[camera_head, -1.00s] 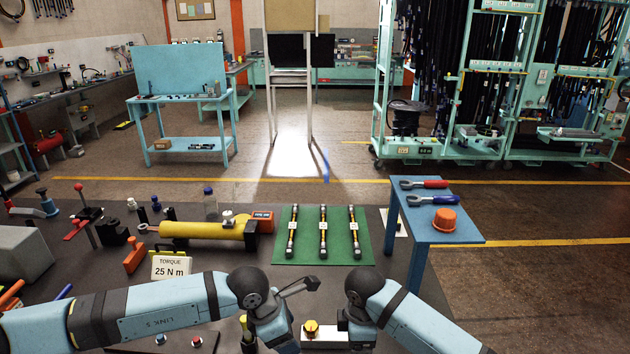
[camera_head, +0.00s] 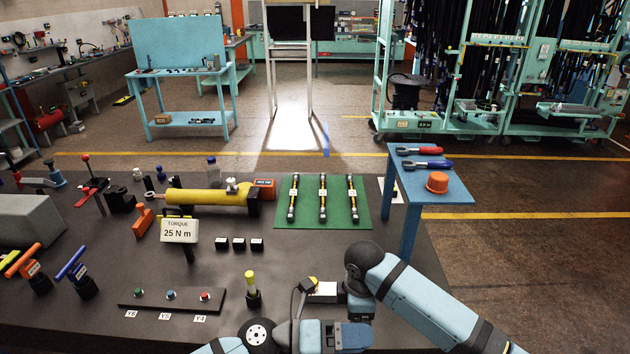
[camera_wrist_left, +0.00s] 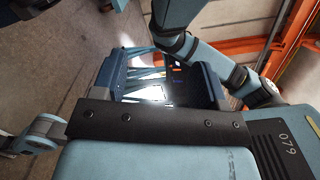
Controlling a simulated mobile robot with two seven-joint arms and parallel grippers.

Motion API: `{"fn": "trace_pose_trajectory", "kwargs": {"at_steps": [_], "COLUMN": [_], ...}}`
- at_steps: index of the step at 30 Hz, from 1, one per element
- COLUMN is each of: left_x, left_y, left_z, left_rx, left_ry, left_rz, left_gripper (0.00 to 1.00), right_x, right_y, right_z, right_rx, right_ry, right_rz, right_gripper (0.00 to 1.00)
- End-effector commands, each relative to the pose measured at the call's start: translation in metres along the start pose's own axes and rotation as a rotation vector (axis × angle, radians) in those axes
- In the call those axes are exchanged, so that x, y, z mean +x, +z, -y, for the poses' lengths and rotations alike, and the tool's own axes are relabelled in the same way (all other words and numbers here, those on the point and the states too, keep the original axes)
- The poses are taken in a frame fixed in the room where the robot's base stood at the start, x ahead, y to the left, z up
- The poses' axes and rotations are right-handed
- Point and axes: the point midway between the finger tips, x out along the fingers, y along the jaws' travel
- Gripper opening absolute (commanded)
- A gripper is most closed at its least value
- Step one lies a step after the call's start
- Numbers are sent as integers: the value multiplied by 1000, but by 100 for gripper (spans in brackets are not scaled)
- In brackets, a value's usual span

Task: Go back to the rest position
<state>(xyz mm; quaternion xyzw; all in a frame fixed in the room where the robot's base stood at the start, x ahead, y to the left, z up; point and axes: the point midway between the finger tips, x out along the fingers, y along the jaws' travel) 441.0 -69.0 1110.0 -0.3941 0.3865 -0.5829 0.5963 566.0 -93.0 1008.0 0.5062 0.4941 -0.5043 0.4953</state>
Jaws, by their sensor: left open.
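My left arm is low at the bottom edge of the head view, folded in front of the bench, with the left gripper (camera_head: 352,336) at the bottom centre. It looks empty. In the left wrist view its dark blue jaws (camera_wrist_left: 165,62) stand apart with nothing seen between them. My right arm comes in from the lower right.
The dark bench (camera_head: 300,255) holds a yellow cylinder (camera_head: 207,197), a torque sign (camera_head: 179,231), a button strip (camera_head: 170,296), an upright yellow-handled tool (camera_head: 251,286) and a green mat (camera_head: 340,216) with three hoses. A blue side table (camera_head: 455,192) stands at the right.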

Motion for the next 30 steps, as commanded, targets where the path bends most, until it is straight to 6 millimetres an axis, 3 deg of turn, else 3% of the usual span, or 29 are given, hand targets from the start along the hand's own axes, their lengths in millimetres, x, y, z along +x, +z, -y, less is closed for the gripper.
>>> {"fn": "trace_pose_trajectory", "kwargs": {"at_steps": [5, 8, 11, 15, 18, 24, 29, 30], "left_x": [-32, -66, -107, -166, -198, -244, -272, -269], "left_y": [12, 13, 0, -42, -77, -144, -197, -190], "left_z": [-2, -23, -54, -101, -125, -153, -164, -164], "left_rx": [-461, -727, -995, -1344, -1536, -1822, -2009, -1994], "left_ry": [-181, -248, -294, -329, -338, -341, -339, -343], "left_rz": [400, 625, 846, 1126, 1277, 1492, 1629, 1615], "left_gripper": [67, 67, 67, 67, 67, 67, 67, 67], "right_x": [0, 0, 0, 0, 0, 0, 0, 12], "right_y": [0, 0, 0, 0, 0, 0, 0, -5], "right_z": [0, 0, 0, 0, 0, 0, 0, 8], "right_rx": [0, 0, 0, 0, 0, 0, 0, 28], "right_ry": [0, 0, 0, 0, 0, 0, 0, 8], "right_rz": [0, 0, 0, 0, 0, 0, 0, -38], "right_gripper": [83, 83, 83, 83, 83, 83, 83, 83]}}
